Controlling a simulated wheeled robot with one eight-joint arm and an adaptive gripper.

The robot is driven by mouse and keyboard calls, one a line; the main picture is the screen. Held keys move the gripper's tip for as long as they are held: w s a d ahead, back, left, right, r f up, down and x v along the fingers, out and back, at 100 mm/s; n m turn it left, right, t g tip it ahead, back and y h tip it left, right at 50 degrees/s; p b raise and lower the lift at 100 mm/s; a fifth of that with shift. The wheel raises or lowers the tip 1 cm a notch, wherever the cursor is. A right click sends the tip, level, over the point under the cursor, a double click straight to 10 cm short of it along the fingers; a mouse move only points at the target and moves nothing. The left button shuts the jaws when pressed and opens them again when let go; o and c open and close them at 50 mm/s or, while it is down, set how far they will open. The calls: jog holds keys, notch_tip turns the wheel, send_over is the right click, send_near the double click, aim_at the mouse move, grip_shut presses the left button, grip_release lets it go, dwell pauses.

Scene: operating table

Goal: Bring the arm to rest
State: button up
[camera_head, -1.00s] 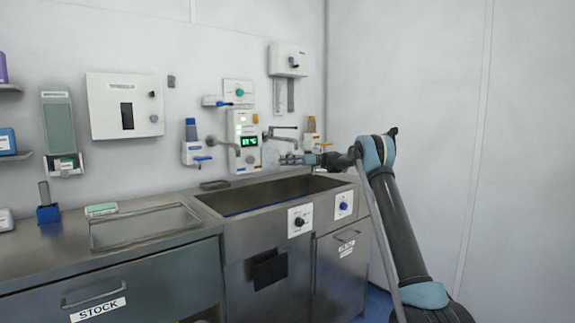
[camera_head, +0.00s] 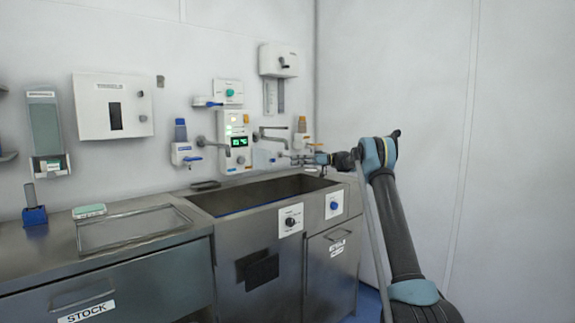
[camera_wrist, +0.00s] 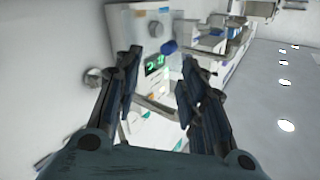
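My arm rises at the right of the head view, bent at a blue-grey joint. My gripper (camera_head: 298,159) points left from that joint, in front of the wall above the sink's right end. In the wrist view my gripper (camera_wrist: 158,85) has its two dark fingers well apart. Nothing shows held between them. Beyond the fingers the wrist view shows the wall panel (camera_wrist: 155,66) with its green display. The same wall panel (camera_head: 237,128) is left of my gripper in the head view.
A steel sink (camera_head: 262,197) lies below my gripper. Taps and dispensers, such as the blue-capped dispenser (camera_head: 182,152), stick out from the wall. A counter with a shallow tray (camera_head: 150,236) is to the left. The right wall (camera_head: 520,130) is bare.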

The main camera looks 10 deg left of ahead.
jog(key=shift+v, duration=0.8)
jog(key=s+d+r+m+t+h, duration=0.1)
jog(key=s+d+r+m+h, duration=0.15)
jog(key=s, duration=0.55)
jog(key=s+d+r+m+t+h, duration=0.2)
jog(key=s+d+m, duration=0.1)
jog(key=s, duration=0.4)
jog(key=s+d+f+m+h, duration=0.1)
jog(key=s+d+m+h, duration=0.15)
jog(key=s, duration=0.45)
jog(key=s+d+f+m+t+h, duration=0.1)
jog(key=s+d+f, duration=0.1)
jog(key=s+d, duration=0.35)
jog(key=s+d+f+m+h, duration=0.1)
jog(key=s, duration=0.7)
jog(key=s+d+f+m+t+h, duration=0.1)
jog(key=s+d+f+m+h, duration=0.1)
jog(key=s+d+f, duration=0.4)
jog(key=s+d+f+m+h, duration=0.3)
jog(key=s+d+f, duration=0.4)
jog(key=s+f, duration=0.4)
jog(key=s+d+f+m+t+h, duration=0.1)
jog(key=s+d+f, duration=0.5)
jog(key=s, duration=1)
notch_tip(320, 180, down, 3)
jog(key=shift+d+r+m+t+h, duration=0.15)
jog(key=shift+m+t+h, duration=0.15)
jog(key=shift+m+h, duration=0.7)
